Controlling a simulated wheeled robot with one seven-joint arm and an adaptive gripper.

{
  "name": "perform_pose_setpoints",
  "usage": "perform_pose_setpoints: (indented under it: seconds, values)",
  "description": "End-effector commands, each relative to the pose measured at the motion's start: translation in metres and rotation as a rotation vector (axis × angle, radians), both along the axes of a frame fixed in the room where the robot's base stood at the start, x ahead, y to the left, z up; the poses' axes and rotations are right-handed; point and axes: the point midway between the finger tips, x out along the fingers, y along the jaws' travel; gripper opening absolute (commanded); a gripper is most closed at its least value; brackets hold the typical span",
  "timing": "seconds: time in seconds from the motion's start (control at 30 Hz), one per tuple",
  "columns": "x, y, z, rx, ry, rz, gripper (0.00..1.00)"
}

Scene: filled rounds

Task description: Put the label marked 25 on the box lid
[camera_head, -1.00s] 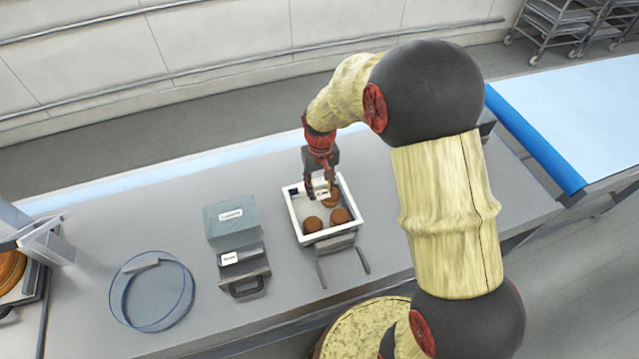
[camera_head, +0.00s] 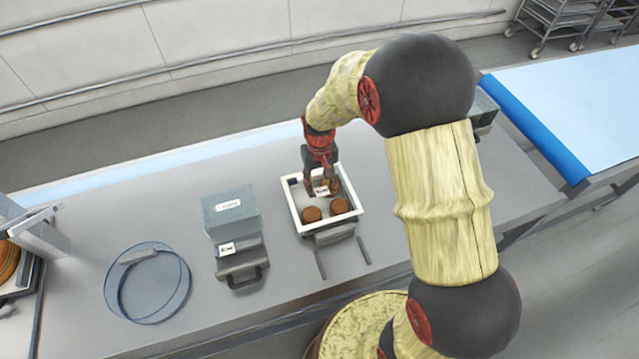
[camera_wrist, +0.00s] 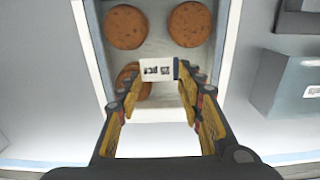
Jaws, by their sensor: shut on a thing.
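My gripper (camera_head: 322,189) is shut on a small white label (camera_wrist: 158,70) with dark print and a blue edge at its right. The print is too blurred to read as 25. In the head view the held label (camera_head: 321,188) is over the far part of a white-rimmed box (camera_head: 295,213) with round brown cookies inside. In the wrist view the box rim (camera_wrist: 98,45) runs beside the cookies (camera_wrist: 125,27), and the label partly covers the nearest cookie. I cannot tell whether a clear lid covers the box, nor whether the label touches it.
Left of the box stand a blue-grey block (camera_head: 230,225) with a white label and a grey holder (camera_head: 241,268) with another small label. A clear blue-rimmed ring (camera_head: 148,284) lies farther left. Two thin bars (camera_head: 363,250) extend before the box. Bare table lies between these.

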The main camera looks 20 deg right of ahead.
Motion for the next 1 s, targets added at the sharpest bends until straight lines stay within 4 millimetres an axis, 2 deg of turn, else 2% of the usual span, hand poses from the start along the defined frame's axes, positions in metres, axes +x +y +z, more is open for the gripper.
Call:
perform_pose_setpoints:
  seconds: [1.0]
  values:
    - [-0.0003,0.0000,-0.0059,0.000,0.000,0.000,0.28]
